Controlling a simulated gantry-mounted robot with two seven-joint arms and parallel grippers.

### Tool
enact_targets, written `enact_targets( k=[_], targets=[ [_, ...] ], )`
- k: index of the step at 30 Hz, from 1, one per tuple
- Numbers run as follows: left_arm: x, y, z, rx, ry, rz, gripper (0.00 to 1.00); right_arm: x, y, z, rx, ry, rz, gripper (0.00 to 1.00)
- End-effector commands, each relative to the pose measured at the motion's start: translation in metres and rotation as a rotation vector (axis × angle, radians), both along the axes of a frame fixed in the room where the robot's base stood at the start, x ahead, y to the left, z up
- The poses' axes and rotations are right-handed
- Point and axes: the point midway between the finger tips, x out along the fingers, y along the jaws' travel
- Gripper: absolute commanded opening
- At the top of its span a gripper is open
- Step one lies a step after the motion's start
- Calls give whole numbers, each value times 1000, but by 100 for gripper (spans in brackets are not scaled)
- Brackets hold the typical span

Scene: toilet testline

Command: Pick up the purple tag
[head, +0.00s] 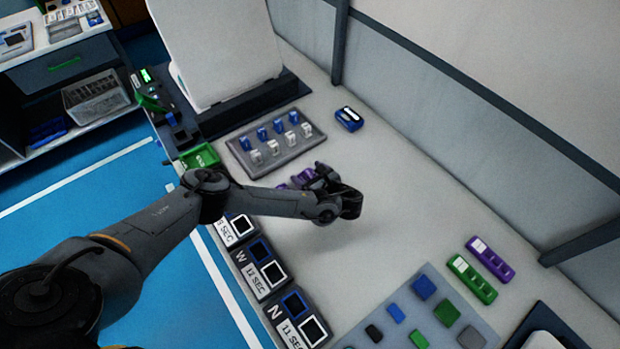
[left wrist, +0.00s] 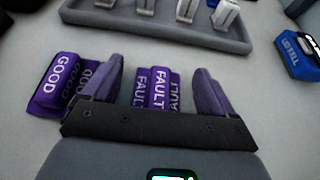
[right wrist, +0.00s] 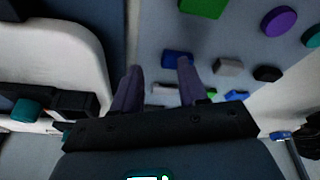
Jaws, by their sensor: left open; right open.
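Purple tags lie on the grey worktop near my left gripper (head: 325,180). In the left wrist view, a small group of purple tags marked FAULT (left wrist: 157,90) is between the two open fingers of my left gripper (left wrist: 163,82). Purple tags marked GOOD (left wrist: 62,82) lie just left of the left finger, partly hidden by it. In the head view the purple tags (head: 303,176) are partly covered by my gripper. My right gripper (right wrist: 158,70) is open and empty in its wrist view, with coloured pieces beyond its fingertips. It is outside the head view.
A grey tray (head: 275,150) with blue and white pieces stands behind the tags. A blue device (head: 349,119) is right of it. Timer boxes (head: 262,268) line the front edge. A mat (head: 400,292) with coloured pieces, a green holder (head: 472,279) and a purple holder (head: 490,260) are at right.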

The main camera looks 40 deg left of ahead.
Motion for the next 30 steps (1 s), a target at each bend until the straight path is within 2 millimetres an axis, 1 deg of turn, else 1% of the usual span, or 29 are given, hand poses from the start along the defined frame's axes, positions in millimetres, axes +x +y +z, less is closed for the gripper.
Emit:
enact_targets(
  k=[5,15,17,25,30],
  targets=[
    [0,0,0,0,0,0,87,0,1,0,4,0,-3,43],
    [0,0,0,0,0,0,35,0,2,0,7,0,-4,43],
    [0,0,0,0,0,0,28,0,2,0,7,0,-4,43],
    [0,0,1,0,0,0,27,0,1,0,4,1,-2,43],
    [0,0,8,-1,-1,0,27,0,0,3,-2,1,2,43]
  ],
)
